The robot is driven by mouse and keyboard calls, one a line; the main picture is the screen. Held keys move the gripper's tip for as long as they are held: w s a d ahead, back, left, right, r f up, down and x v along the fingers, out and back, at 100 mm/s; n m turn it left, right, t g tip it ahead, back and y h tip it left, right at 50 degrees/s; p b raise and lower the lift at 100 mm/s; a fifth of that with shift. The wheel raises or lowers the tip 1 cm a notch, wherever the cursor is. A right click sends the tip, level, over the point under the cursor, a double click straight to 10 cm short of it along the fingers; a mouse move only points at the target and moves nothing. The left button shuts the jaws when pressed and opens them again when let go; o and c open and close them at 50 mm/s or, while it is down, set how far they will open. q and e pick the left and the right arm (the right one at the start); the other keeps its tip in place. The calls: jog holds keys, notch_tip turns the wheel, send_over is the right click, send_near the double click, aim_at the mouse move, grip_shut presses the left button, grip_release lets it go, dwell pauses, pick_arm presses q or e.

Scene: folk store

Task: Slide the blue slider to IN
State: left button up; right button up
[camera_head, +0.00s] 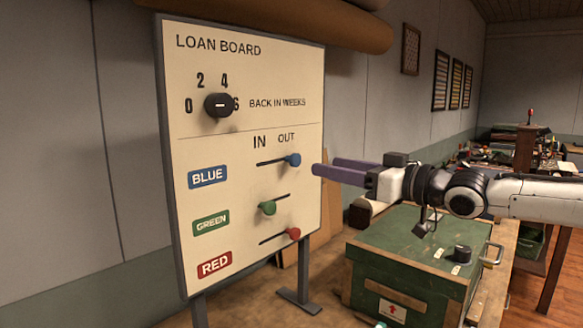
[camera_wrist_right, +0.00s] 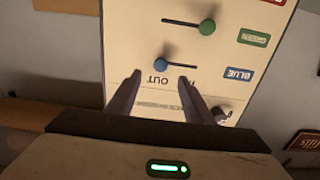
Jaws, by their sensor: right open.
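The loan board (camera_head: 230,140) stands upright on the left in the head view. Its blue slider knob (camera_head: 293,160) sits at the right end of its slot, under OUT. The same blue knob (camera_wrist_right: 162,65) shows in the upside-down right wrist view, just beyond the fingertips and between their lines. The blue label (camera_head: 208,177) is left of the slot. My right gripper (camera_head: 326,166) is open and empty, its purple fingers pointing at the board from the right, a little apart from the blue knob. The fingers also show in the wrist view (camera_wrist_right: 160,77). My left gripper is out of view.
The green knob (camera_head: 267,207) sits at its slot's left end, the red knob (camera_head: 293,233) at its right end. A black dial (camera_head: 218,105) is above. A green box (camera_head: 400,250) with a handle stands on the bench below my right arm.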

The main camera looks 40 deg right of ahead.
aim_at(298, 161)
jog(key=w+b, duration=0.4)
jog(key=shift+w+a+f+b, duration=0.2)
jog(key=shift+w+a+b, duration=0.1)
jog(key=shift+w+b, duration=0.1)
jog(key=w, duration=0.1)
jog(key=w+p, duration=0.1)
jog(key=w, duration=0.3)
jog(key=shift+a+r+p, duration=0.2)
jog(key=shift+r+p, duration=0.1)
jog(key=shift+p, duration=0.05)
jog(key=shift+d+f, duration=0.1)
jog(key=shift+f, duration=0.05)
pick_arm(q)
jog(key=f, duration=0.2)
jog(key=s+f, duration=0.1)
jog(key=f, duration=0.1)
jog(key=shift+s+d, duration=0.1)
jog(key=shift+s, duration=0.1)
pick_arm(e)
jog(key=shift+w, duration=0.1)
jog(key=shift+c, duration=0.2)
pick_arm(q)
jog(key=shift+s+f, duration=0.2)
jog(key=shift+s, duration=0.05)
pick_arm(e)
jog(key=c, duration=0.8)
jog(key=shift+o, duration=0.2)
